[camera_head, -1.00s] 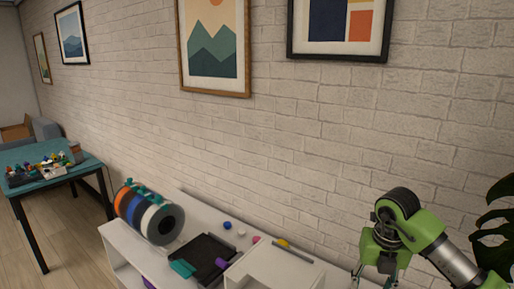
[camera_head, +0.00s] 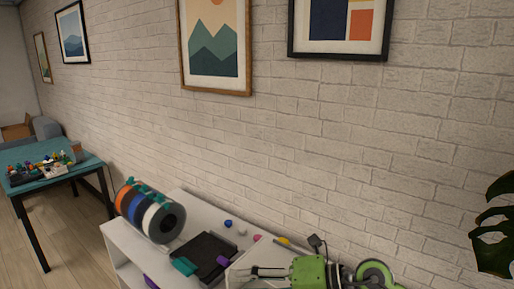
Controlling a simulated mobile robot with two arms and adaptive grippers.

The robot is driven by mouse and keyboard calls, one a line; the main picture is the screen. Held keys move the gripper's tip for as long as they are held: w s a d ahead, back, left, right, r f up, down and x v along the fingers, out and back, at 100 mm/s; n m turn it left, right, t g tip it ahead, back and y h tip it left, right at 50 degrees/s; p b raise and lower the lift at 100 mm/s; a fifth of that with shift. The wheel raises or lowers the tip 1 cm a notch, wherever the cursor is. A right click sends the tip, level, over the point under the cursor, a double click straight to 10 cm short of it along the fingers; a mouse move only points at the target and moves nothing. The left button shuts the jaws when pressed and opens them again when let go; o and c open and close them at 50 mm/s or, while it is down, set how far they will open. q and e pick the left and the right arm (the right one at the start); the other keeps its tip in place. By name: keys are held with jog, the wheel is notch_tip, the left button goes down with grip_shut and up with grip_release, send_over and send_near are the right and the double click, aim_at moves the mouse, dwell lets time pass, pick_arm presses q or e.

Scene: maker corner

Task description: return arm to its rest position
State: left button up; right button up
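My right gripper (camera_head: 256,273) is low in the head view, in front of the white shelf unit (camera_head: 120,243). Its green body lies nearly level and its dark fingers point left. The fingers look apart, with nothing seen between them. The rest of my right arm runs off the bottom edge. My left arm and gripper are not in view.
Several filament spools (camera_head: 150,213) stand at the left end of the shelf. A dark tray (camera_head: 205,250) with a teal piece (camera_head: 183,266) lies beside them. Small coloured balls lie behind. A teal table (camera_head: 85,166) stands far left; plant leaves (camera_head: 492,235) hang at right.

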notch_tip(320, 180, up, 9)
jog(key=a+m+t+y, duration=0.1)
jog(key=m+t+y, duration=0.3)
jog(key=w+d+r+m+t+h, duration=0.3)
jog(key=d+m+t+h, duration=0.3)
jog(key=d+m+t, duration=0.55)
jog(key=s+d+f+m+g+h, duration=0.3)
jog(key=d+f+m+h, duration=1)
jog(key=f+m, duration=0.35)
jog(key=s+a+f+m+g+y, duration=0.1)
jog(key=s+f+g, duration=0.5)
jog(key=s+f, duration=0.55)
jog(key=s+f+m+g, duration=0.1)
jog(key=s+f+g, duration=0.65)
jog(key=s, duration=0.65)
notch_tip(320, 180, down, 31)
jog(key=s+b, duration=0.1)
jog(key=b, duration=0.4)
jog(key=s+d+f+b, duration=0.1)
jog(key=s+f+b, duration=0.1)
jog(key=s+f, duration=0.6)
jog(key=s+d+f+g+b, duration=0.1)
jog(key=s+f+b, duration=0.2)
jog(key=s+f, duration=0.6)
notch_tip(320, 180, down, 5)
jog(key=shift+s+d+f+n, duration=0.1)
jog(key=shift+s+d+n, duration=0.1)
jog(key=shift+d+n, duration=0.15)
